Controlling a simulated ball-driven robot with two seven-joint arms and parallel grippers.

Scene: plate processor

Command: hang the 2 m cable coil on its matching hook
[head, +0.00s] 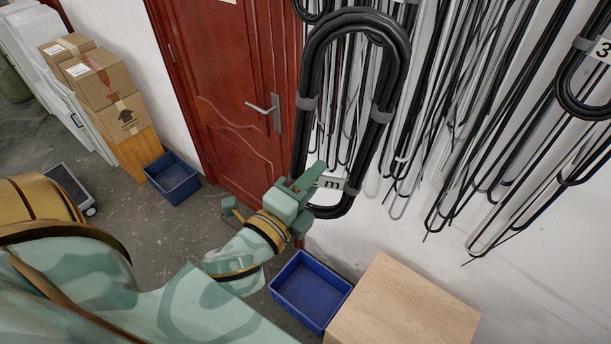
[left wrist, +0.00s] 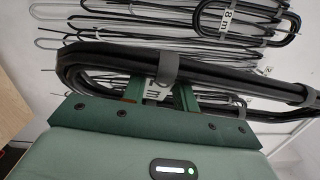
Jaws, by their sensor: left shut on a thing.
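A black cable coil (head: 304,125), a long loop bound with grey ties, stands upright in front of the wall in the head view. My left gripper (head: 314,184) is shut on its lower part, beside a pale tag whose "m" shows. In the left wrist view the coil (left wrist: 95,62) lies across the picture above the gripper (left wrist: 160,92), and its tag is partly covered by the fingers. The matching hook cannot be made out. My right gripper is in neither view.
Several black and grey cables (head: 500,100) hang on the white wall, with a coil tagged 3 (head: 570,85) at right. A red door (head: 225,100) is behind my arm. A wooden box (head: 400,310) and a blue bin (head: 310,290) stand below; cartons (head: 105,85) are at left.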

